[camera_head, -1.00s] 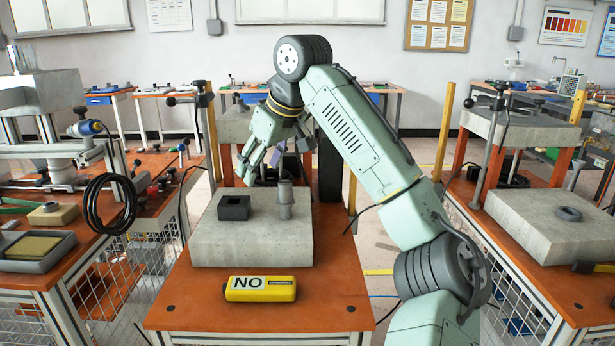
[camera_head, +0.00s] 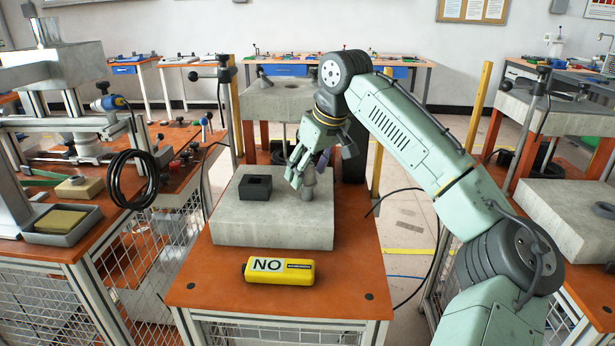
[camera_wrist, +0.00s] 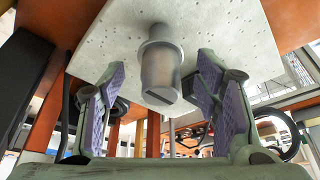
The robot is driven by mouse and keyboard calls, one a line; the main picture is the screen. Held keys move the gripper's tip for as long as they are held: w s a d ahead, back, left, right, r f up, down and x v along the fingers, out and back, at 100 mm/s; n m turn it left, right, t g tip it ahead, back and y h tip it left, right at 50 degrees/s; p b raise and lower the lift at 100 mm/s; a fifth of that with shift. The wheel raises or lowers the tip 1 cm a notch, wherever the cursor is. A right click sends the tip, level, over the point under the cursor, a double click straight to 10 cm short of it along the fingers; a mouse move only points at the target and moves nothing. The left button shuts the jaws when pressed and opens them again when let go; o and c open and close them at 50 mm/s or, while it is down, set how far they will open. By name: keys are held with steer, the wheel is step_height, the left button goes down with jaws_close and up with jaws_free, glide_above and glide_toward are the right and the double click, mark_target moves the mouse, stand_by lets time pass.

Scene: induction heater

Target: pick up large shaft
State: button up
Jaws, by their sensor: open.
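The large shaft (camera_head: 308,187) is a grey stepped cylinder standing upright on the concrete block (camera_head: 235,222) on the orange table. My gripper (camera_head: 304,170) is open at the shaft's upper end, and its fingers partly hide the top in the head view. In the wrist view the shaft (camera_wrist: 161,75) shows its slotted end toward the camera. It lies between the two spread purple-padded fingers of my gripper (camera_wrist: 157,85), with a gap on both sides. I see no finger clearly touching it.
A dark square block with an opening (camera_head: 255,188) stands left of the shaft on the concrete block. A yellow "NO" box (camera_head: 278,270) lies in front of it. A black cable coil (camera_head: 133,188) hangs on the left bench. The orange table's front is otherwise clear.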

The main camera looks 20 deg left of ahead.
steer(key=shift+w+a+f, duration=0.1)
steer(key=shift+a+f, duration=0.1)
steer(key=shift+f, duration=0.4)
steer(key=shift+c, duration=0.4)
jaws_close()
steer(key=shift+r, duration=0.1)
